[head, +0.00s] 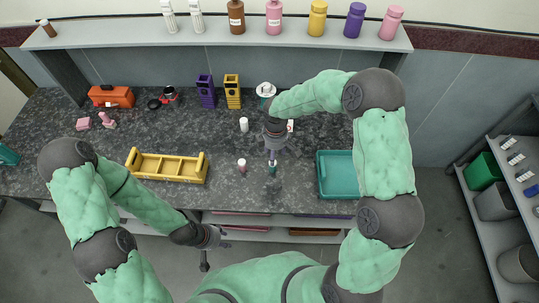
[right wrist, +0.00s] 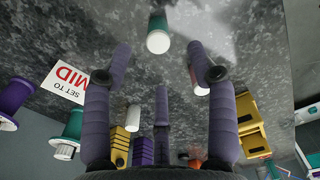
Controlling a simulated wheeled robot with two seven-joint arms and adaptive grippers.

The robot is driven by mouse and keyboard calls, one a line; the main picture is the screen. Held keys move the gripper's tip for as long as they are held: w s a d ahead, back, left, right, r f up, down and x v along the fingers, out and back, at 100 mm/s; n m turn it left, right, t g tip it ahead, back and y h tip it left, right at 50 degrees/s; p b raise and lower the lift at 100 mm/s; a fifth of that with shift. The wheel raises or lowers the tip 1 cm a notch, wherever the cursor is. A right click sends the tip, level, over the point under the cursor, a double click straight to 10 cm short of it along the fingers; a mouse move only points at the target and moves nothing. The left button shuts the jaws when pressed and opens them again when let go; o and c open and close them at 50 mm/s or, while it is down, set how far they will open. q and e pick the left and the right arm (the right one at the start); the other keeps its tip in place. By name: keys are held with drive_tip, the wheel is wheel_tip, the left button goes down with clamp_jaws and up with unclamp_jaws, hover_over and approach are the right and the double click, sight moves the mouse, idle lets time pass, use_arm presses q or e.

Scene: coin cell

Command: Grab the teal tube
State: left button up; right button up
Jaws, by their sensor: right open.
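The teal tube (head: 272,170) stands on the dark speckled counter near its front edge. In the right wrist view the teal tube (right wrist: 158,24) shows a teal body and a white end, just past and between my fingertips. My right gripper (head: 273,158) points down at it from above in the head view. In the wrist view its purple-grey fingers (right wrist: 160,62) are spread apart with nothing between them. My left gripper (head: 220,238) is low in front of the counter, away from the tube; its fingers are too small to read.
A white tube (head: 244,124) and a red-and-white tube (head: 242,165) stand to the left. A yellow rack (head: 150,176) lies farther left. A teal tray (head: 338,192) is to the right. Purple (head: 206,92) and yellow (head: 232,92) holders stand behind. A shelf with bottles (head: 140,37) spans the back.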

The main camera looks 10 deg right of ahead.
drive_tip(key=shift+w, duration=0.4)
wheel_tip(320, 180, down, 6)
drive_tip(key=shift+s+r+b, duration=0.1)
drive_tip(key=shift+s+b, duration=0.05)
drive_tip(key=shift+b, duration=0.45)
wheel_tip(320, 180, down, 4)
drive_tip(key=shift+f+b, duration=0.25)
drive_tip(key=shift+b, duration=0.25)
clamp_jaws()
